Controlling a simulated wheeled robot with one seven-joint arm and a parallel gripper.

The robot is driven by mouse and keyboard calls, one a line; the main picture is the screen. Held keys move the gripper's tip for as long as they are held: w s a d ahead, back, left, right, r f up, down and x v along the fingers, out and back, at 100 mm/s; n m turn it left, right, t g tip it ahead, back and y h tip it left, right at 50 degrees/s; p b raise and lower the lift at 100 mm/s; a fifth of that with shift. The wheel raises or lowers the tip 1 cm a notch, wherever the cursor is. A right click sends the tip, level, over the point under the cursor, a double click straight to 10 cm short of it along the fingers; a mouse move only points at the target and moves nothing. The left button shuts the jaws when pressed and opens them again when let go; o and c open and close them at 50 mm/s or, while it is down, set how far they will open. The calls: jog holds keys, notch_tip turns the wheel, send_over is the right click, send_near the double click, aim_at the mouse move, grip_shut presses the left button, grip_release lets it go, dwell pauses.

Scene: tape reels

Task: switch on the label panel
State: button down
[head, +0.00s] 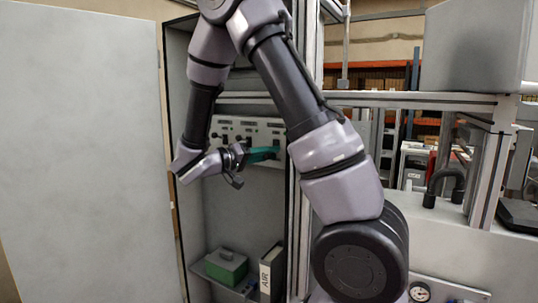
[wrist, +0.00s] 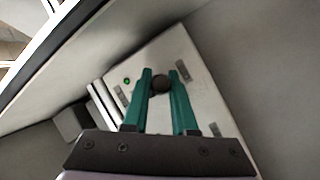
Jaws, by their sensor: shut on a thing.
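A pale control panel (head: 230,128) with several dark knobs or switches and small labels is inside the open cabinet. In the head view my gripper (head: 268,153), with green fingers, reaches the panel's right part. In the wrist view my gripper (wrist: 160,85) has its fingers on both sides of a dark round knob (wrist: 160,84) and is shut on it. The pale panel (wrist: 150,58) there shows a small lit green light (wrist: 127,81) left of the knob and grey label plates. The knob's pointing direction cannot be told. My fingers hide part of the panel.
The cabinet door (head: 80,150) stands open at the left. A green box (head: 226,266) and a white binder marked AIR (head: 267,278) stand low inside the cabinet. A metal frame post (head: 299,200) bounds its right side. The cabinet's middle is clear.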

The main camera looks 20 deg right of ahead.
jog(key=shift+r, duration=0.1)
dwell(0.3)
jog(key=y, duration=0.1)
jog(key=r+n+g+y, duration=0.1)
jog(key=y, duration=0.1)
jog(key=shift+s+a+r, duration=0.1)
jog(key=shift+r, duration=0.2)
jog(key=shift+r+n+g+y, duration=0.3)
jog(key=shift+r+n+y, duration=0.1)
jog(key=shift+y, duration=0.45)
jog(key=shift+r+n+g+y, duration=0.3)
jog(key=shift+r+n+y, duration=0.1)
jog(key=shift+y, duration=0.45)
jog(key=c, duration=0.8)
grip_release()
jog(key=shift+o, duration=0.2)
